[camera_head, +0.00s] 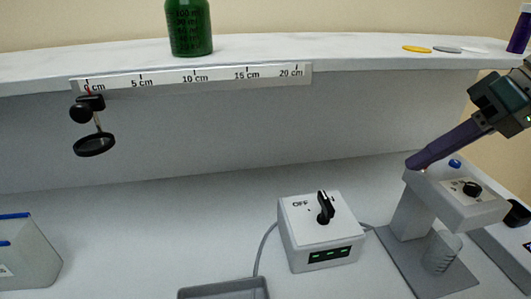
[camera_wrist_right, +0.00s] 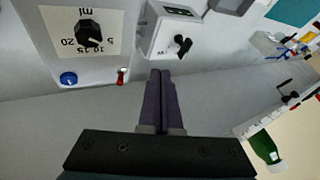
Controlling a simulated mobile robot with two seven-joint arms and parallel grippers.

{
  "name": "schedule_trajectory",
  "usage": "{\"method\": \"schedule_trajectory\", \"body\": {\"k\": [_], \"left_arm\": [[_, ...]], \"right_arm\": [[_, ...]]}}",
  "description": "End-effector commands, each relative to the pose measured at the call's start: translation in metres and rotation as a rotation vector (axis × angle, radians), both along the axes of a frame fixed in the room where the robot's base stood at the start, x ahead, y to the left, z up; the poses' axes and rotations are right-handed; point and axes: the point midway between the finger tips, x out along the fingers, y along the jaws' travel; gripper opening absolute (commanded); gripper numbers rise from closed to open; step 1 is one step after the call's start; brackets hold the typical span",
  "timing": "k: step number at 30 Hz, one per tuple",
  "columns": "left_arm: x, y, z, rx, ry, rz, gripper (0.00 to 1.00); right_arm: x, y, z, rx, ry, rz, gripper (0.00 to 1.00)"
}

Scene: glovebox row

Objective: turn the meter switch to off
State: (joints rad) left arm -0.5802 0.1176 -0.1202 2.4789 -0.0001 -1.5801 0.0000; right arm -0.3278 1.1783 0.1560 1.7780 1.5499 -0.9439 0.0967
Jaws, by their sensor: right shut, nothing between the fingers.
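The meter is a white box (camera_head: 300,232) with a black rotary switch (camera_head: 325,208) on its top, a printed OFF to the left of the switch and a dark display with green marks on its front. The switch's handle leans toward the back, not clearly at OFF. My right gripper (camera_head: 411,164), with purple fingers, is shut and empty, up and to the right of the meter, apart from it. In the right wrist view the gripper (camera_wrist_right: 160,73) points toward the meter (camera_wrist_right: 163,30) and its switch (camera_wrist_right: 183,46), beyond the fingertips. My left gripper is out of view.
A grey dispenser (camera_head: 405,212) with a dial (camera_head: 472,189), blue button and a clear beaker (camera_head: 441,250) stands right of the meter, close below my right gripper. A grey tray (camera_head: 222,289) lies front left. A shelf with a green bottle (camera_head: 189,25) runs along the back.

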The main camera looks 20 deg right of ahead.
Motion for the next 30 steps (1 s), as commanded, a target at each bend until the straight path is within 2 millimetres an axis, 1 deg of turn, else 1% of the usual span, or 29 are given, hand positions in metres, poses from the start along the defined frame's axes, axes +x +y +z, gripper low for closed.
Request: {"method": "schedule_trajectory", "body": {"k": [1,5,11,16,21,23,24,27,30], "left_arm": [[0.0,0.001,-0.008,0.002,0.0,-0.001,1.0],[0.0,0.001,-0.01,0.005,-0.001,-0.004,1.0],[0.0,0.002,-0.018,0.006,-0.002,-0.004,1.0],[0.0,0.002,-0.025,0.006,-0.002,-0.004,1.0],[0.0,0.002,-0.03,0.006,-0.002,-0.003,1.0],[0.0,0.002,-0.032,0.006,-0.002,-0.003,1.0],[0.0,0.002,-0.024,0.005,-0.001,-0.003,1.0],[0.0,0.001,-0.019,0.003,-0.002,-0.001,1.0],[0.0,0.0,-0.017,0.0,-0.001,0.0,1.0]], "right_arm": [[0.004,-0.003,-0.004,0.005,-0.007,-0.011,0.0],[0.008,-0.003,-0.003,0.013,-0.014,-0.019,0.0],[0.019,0.006,-0.02,0.014,-0.016,-0.017,0.0],[0.033,0.018,-0.045,0.018,-0.015,-0.018,0.0],[0.05,0.032,-0.074,0.017,-0.013,-0.018,0.0],[0.055,0.037,-0.083,0.016,-0.012,-0.016,0.0],[0.056,0.045,-0.076,0.014,-0.012,-0.011,0.0],[0.059,0.058,-0.077,0.013,-0.012,-0.013,0.0],[0.061,0.067,-0.077,0.013,-0.011,-0.014,0.0]]}}
